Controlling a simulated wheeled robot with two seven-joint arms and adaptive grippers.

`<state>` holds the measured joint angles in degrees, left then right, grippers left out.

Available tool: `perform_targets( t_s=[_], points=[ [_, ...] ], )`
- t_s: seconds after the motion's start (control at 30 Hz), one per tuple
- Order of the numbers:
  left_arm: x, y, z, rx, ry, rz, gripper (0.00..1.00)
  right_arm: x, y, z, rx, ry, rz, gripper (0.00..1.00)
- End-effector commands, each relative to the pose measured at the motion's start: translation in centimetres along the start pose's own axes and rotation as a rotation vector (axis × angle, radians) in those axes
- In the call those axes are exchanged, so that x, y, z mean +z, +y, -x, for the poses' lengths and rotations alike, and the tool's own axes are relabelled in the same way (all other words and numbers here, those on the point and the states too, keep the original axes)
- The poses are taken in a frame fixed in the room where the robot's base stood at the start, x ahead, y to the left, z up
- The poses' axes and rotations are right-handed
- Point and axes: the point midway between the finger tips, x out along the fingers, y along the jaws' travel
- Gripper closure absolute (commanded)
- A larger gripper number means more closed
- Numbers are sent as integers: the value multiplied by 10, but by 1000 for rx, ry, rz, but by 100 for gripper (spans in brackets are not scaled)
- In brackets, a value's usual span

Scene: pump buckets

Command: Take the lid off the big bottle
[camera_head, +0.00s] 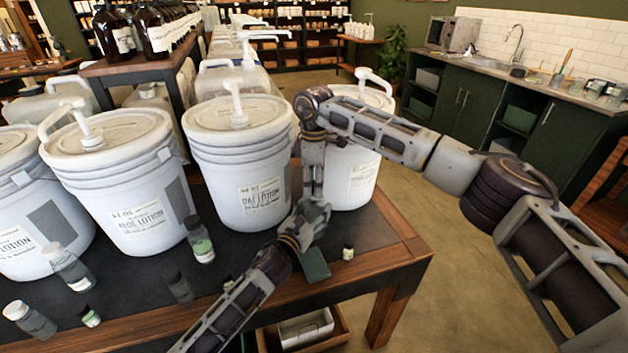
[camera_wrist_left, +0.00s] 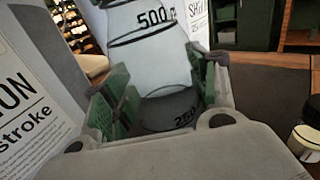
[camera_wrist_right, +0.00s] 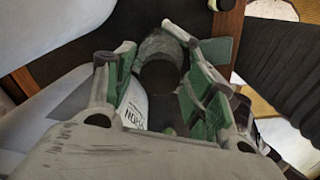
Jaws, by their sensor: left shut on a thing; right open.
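The big clear bottle (camera_wrist_left: 150,45) with 500 and 250 marks stands between the green pads of my left gripper (camera_wrist_left: 165,88), which is shut on it. In the head view the left gripper (camera_head: 312,218) is at the table's front, and the arms mostly hide the bottle. My right gripper (camera_head: 312,172) points down from above it. In the right wrist view a dark, ribbed round lid (camera_wrist_right: 163,47) shows between the open fingers of the right gripper (camera_wrist_right: 160,75). I cannot tell whether the fingers touch it, nor see the join of lid and bottle.
White pump buckets (camera_head: 235,150) stand in a row behind the grippers, close to them. The table's right edge is near; open floor lies beyond.

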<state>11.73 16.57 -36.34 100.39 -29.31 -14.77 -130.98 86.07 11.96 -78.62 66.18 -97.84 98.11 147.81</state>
Motion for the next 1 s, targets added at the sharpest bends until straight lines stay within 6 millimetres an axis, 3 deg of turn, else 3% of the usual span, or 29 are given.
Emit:
perform_targets(
  t_s=[0.07,0.43,0.67,1.0],
  points=[
    [0,0,0,0,1,0,100,0,0,0,0,0,0,45],
    [0,0,0,0,1,0,100,0,0,0,0,0,0,92],
    [0,0,0,0,1,0,100,0,0,1,1,0,39,93],
    [0,0,0,0,1,0,100,0,1,1,1,0,289,93]
  ],
)
